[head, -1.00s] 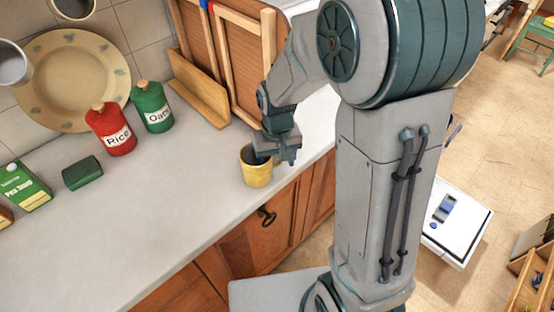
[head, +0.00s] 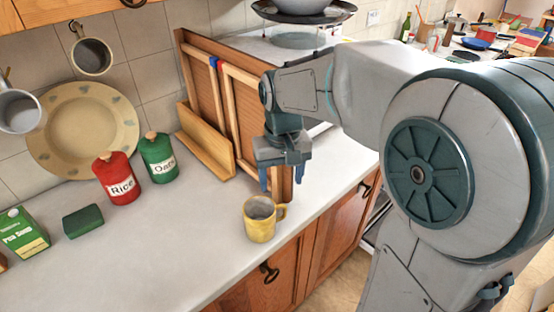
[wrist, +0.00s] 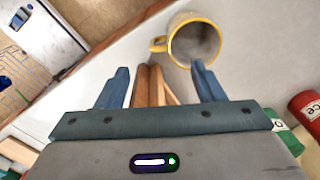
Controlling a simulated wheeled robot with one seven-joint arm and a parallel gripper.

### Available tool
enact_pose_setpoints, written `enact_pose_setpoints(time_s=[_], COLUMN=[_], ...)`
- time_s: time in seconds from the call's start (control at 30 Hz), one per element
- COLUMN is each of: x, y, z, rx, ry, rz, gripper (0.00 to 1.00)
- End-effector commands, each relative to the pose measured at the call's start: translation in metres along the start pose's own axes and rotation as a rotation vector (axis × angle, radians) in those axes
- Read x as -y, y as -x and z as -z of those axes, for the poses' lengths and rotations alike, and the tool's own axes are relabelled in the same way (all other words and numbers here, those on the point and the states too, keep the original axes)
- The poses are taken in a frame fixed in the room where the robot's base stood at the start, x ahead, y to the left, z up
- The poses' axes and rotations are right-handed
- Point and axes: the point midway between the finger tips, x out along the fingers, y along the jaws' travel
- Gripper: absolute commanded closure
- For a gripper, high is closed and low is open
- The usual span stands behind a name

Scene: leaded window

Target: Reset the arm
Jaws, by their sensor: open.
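My gripper (head: 281,180) is open and empty, raised above the counter beside the wooden frames. Its two blue fingers point down in the head view and show apart in the wrist view (wrist: 160,85). A yellow mug (head: 259,222) stands upright on the counter near its front edge, below and a little left of my gripper, not touching it. In the wrist view the mug (wrist: 195,42) shows its open rim and handle, beyond the fingertips.
A red Rice canister (head: 119,182), a green Oats canister (head: 158,160), a dark green block (head: 83,221) and a pea soup carton (head: 23,234) stand on the counter (head: 170,250). Mugs hang at upper left.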

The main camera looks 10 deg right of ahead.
Motion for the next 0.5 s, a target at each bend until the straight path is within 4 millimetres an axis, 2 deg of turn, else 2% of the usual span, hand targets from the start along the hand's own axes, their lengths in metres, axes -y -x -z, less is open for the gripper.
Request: enact_pose_setpoints(time_s=[0.17, 0.27, 0.37, 0.5], x=[-0.001, -0.006, -0.015, -0.029], y=[0.003, 0.006, 0.01, 0.012], z=[-0.002, -0.011, -0.03, -0.069], rx=[-0.003, -0.021, -0.057, -0.127], ry=[-0.002, -0.011, -0.028, -0.059], rz=[0.0, 0.0, -0.001, -0.006], gripper=[0.38, 0.38, 0.38, 0.38])
